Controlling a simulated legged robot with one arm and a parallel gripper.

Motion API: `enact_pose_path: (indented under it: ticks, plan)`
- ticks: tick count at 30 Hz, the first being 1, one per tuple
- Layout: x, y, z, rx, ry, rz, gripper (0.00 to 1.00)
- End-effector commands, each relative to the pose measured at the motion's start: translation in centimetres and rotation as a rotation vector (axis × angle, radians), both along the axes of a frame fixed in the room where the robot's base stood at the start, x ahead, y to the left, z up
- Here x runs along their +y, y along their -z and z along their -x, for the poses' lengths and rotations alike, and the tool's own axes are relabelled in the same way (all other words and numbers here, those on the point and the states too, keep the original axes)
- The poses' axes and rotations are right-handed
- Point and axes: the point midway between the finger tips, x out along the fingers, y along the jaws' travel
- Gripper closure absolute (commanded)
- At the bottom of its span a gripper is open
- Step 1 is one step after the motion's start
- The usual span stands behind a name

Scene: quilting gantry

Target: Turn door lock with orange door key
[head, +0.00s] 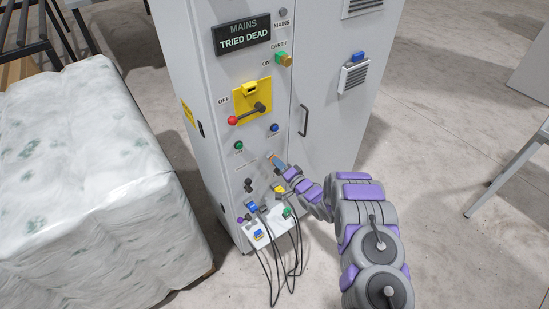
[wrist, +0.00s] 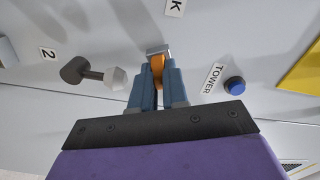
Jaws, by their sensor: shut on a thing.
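The orange door key (wrist: 157,68) is between the blue fingers of my gripper (wrist: 157,85), which are shut on it. The key's far end meets a small silver square fitting (wrist: 158,49) on the grey cabinet face, which looks like the door lock. How deep the key sits in it cannot be told. In the head view my gripper (head: 278,162) is at the cabinet front, below the blue button, and the key (head: 271,155) shows only as a small orange tip. The fingers hide most of the key.
The grey cabinet (head: 221,78) carries a yellow switch plate (head: 245,93) with a red-ended lever, a blue button (head: 274,128) and a black door handle (head: 304,121). A black knob (wrist: 76,70) is beside the lock. Cables (head: 270,265) hang below. A wrapped bale (head: 85,165) stands left.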

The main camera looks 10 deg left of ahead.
Motion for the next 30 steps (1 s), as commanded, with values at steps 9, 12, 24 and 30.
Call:
enact_pose_path:
  ticks: [9, 12, 24, 30]
  plan:
    - [-0.02, -0.05, -0.03, 0.099, 0.000, -0.085, 1.00]
    - [-0.03, -0.05, -0.02, 0.098, 0.000, -0.084, 1.00]
    - [0.01, -0.13, -0.01, 0.260, -0.001, -0.222, 0.79]
    - [0.01, -0.11, 0.02, 0.259, -0.001, -0.221, 0.60]
